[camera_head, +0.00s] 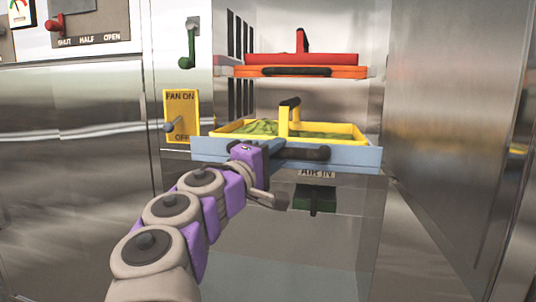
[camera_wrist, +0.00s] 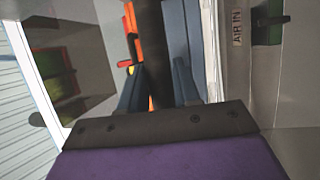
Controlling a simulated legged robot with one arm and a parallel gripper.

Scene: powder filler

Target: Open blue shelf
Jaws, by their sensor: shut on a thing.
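The blue shelf (camera_head: 350,158) sits in the open cabinet bay and appears to stick out past the cabinet front. It carries a yellow tray (camera_head: 352,131) of green material with an upright dark-topped handle. My gripper (camera_head: 272,147) is at the shelf's front, shut on its black handle (camera_head: 305,153). In the wrist view, the dark handle (camera_wrist: 151,40) runs between the fingers of my gripper (camera_wrist: 158,78), with the shelf's blue front (camera_wrist: 189,40) beside it. The fingertips are hidden in the head view.
An orange shelf (camera_head: 343,72) with a red lid and handle is above. Below is an "AIR IN" label (camera_head: 316,174) with a green lever (camera_head: 314,198). A yellow fan switch (camera_head: 180,115) and a green handle (camera_head: 188,45) are left. A metal panel (camera_head: 455,120) stands right.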

